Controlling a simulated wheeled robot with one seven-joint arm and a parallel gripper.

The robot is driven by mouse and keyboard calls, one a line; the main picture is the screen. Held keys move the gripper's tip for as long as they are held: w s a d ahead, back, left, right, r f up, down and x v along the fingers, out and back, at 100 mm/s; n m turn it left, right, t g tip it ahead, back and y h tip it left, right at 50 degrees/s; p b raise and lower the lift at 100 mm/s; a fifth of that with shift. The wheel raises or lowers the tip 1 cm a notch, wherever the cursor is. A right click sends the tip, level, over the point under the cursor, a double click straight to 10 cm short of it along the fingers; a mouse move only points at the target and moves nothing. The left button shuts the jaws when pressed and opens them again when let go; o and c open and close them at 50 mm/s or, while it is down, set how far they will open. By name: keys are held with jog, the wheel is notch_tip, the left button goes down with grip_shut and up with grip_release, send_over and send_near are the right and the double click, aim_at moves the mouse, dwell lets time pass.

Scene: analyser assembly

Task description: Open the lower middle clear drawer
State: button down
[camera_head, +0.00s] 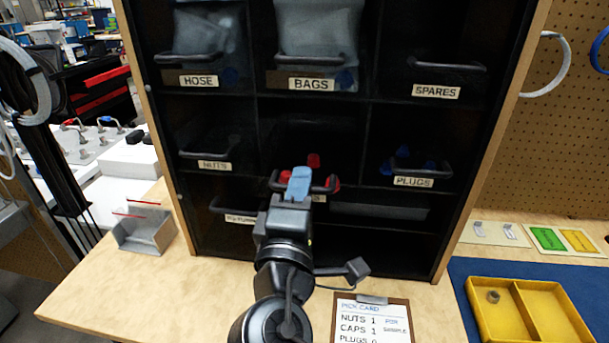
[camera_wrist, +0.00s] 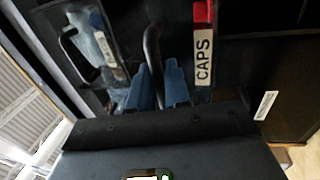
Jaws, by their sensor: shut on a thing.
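The middle clear drawer, labelled CAPS (camera_wrist: 203,45), holds red caps (camera_head: 313,160). It is in the row under BAGS, and its dark bar handle (camera_head: 331,187) sits lower in the picture than the NUTS and PLUGS handles, so it appears partly pulled out. My gripper (camera_head: 299,184) reaches up from below and is shut on this handle. In the wrist view, the blue fingertips (camera_wrist: 160,87) lie either side of the handle bar (camera_wrist: 153,45). My gripper hides part of the drawer front and label in the head view.
The dark cabinet has NUTS (camera_head: 214,165) left and PLUGS (camera_head: 413,182) right of the drawer, with more drawers above and below. A pick card (camera_head: 370,318) lies on the table in front. A yellow tray (camera_head: 528,312) is at the right, a metal bracket (camera_head: 146,233) at the left.

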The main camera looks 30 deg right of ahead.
jog(key=r+v, duration=0.1)
jog(key=v, duration=0.7)
jog(key=shift+r, duration=0.15)
jog(key=shift+a, duration=0.1)
jog(key=c, duration=1.3)
grip_release()
jog(key=shift+o, duration=0.2)
jog(key=b+v, duration=0.2)
jog(key=v, duration=0.6)
